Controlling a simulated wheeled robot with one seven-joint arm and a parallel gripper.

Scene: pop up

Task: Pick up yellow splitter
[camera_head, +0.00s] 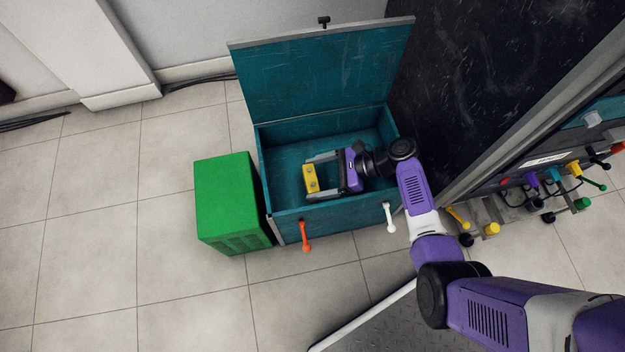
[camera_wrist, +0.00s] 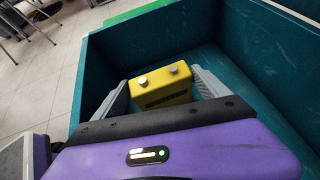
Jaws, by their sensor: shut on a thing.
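The yellow splitter (camera_head: 311,181) is a small yellow block with two pale round knobs on one face. My gripper (camera_head: 312,175) is shut on it, with one finger on each side. In the wrist view the splitter (camera_wrist: 160,86) sits between the two grey fingers (camera_wrist: 160,92). They are inside the opening of a teal box (camera_head: 330,215) whose lid (camera_head: 320,75) stands open. I cannot tell whether the splitter touches the box floor.
A green crate (camera_head: 228,200) stands against the box's left side. An orange handle (camera_head: 304,236) and a white handle (camera_head: 389,217) are on the box's front. A dark panel (camera_head: 470,80) rises to the right, near a panel with coloured levers (camera_head: 555,178). Tiled floor is clear at left.

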